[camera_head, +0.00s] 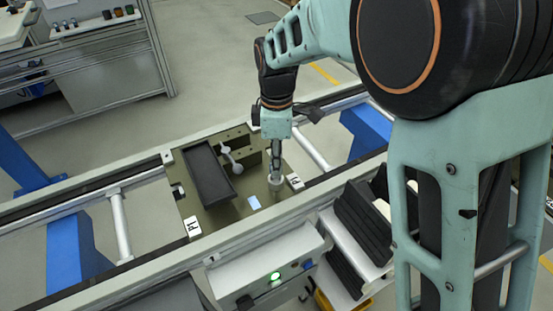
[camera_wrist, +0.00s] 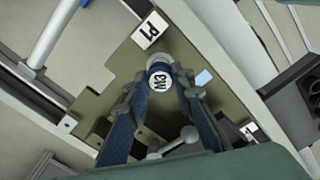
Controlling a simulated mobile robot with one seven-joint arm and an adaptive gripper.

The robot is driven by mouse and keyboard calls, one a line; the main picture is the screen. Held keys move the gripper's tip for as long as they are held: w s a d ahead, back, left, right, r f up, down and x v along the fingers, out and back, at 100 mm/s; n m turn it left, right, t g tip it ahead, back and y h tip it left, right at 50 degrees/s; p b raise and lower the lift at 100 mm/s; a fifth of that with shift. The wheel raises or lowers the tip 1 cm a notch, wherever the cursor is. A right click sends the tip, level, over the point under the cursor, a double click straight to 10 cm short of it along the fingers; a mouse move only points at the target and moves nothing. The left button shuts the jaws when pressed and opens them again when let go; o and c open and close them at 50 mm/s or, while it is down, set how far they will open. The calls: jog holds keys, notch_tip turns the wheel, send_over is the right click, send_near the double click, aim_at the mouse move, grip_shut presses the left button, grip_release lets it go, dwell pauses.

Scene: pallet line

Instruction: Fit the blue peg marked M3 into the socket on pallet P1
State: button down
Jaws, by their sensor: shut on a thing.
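My gripper (camera_head: 275,168) points down over the pallet's near right part. In the wrist view its fingers are shut on the peg (camera_wrist: 159,83), whose white end mark is turned and looks like M3. The socket (camera_head: 276,184), a short grey cylinder, stands right below the fingertips. The fingers hide most of the peg, and I cannot tell whether it is inside the socket.
A dark tray (camera_head: 205,177) and a grey lever handle (camera_head: 231,159) are on the pallet left of my gripper. A light blue patch (camera_head: 254,202) lies beside the socket. A control box with a green light (camera_head: 275,276) and dark bins (camera_head: 362,222) stand at the near side.

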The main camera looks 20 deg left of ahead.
jog(key=shift+f+b, duration=0.75)
jog(key=shift+f, duration=0.45)
dwell(1.5)
jog(key=c, duration=1.6)
grip_release()
jog(key=shift+o, duration=0.4)
jog(key=o, duration=0.3)
jog(key=shift+o, duration=0.2)
jog(key=shift+r, duration=0.2)
jog(key=shift+r+p, duration=2.55)
jog(key=shift+r, duration=0.8)
